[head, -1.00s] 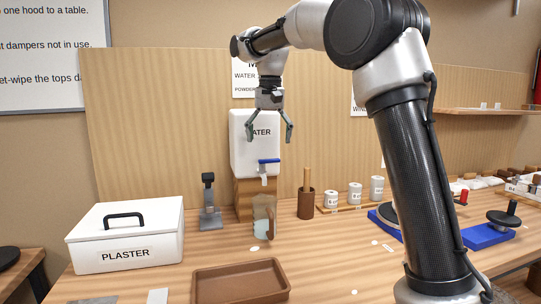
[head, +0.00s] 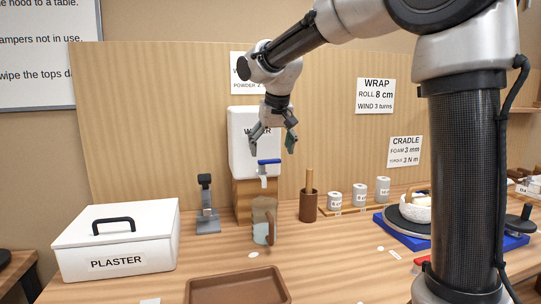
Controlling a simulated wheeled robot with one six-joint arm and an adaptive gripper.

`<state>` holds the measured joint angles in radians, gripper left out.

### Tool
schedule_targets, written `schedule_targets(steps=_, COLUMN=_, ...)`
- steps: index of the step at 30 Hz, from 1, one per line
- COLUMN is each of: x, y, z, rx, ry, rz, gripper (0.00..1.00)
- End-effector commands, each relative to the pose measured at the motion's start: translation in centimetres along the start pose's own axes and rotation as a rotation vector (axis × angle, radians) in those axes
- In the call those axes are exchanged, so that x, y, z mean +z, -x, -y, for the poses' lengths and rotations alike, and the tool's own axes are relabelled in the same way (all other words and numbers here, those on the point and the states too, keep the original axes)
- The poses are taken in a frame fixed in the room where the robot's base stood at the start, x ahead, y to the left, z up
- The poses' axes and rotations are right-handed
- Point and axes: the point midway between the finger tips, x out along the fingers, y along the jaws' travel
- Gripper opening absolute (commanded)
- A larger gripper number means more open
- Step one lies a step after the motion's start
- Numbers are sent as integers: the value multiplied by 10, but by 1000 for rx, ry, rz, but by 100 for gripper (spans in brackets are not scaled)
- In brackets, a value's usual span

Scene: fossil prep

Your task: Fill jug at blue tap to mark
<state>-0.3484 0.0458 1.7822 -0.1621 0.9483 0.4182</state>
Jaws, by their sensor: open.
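The white water tank (head: 238,140) stands on a wooden block (head: 243,200) against the back board. Its tap has a blue lever (head: 268,161) and a pale spout (head: 264,181). A clear jug (head: 264,205) with a brown handle stands upright on the table, below the spout in the picture. Light blue liquid shows in its lower part. The mark on the jug is too small to make out. My gripper (head: 271,148) points down with fingers apart and empty, just above the blue lever in the picture, overlapping the tank's label.
A white plaster box (head: 115,245) stands at left, a grey stand (head: 207,215) left of the tank. A brown tray (head: 238,287) is in front. A brown cup (head: 308,205) and white containers (head: 360,194) stand right of the jug. A blue-based turntable (head: 400,225) is farther right.

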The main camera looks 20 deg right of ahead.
Motion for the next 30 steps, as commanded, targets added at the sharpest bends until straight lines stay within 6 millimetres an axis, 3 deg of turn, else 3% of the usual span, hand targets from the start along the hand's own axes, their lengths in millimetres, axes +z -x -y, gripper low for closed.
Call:
schedule_targets(steps=6, x=0, y=-26, z=0, rx=1, ry=-1, rz=2, gripper=86)
schedule_targets(steps=15, x=0, y=-30, z=0, rx=0, ry=-1, rz=0, gripper=86)
schedule_targets(steps=17, x=0, y=-30, z=0, rx=0, ry=-1, rz=0, gripper=78)
schedule_targets(steps=23, x=0, y=-30, z=0, rx=0, ry=-1, rz=0, gripper=42)
schedule_targets(steps=30, x=-1, y=-30, z=-1, rx=-17, ry=37, rz=1, gripper=40)
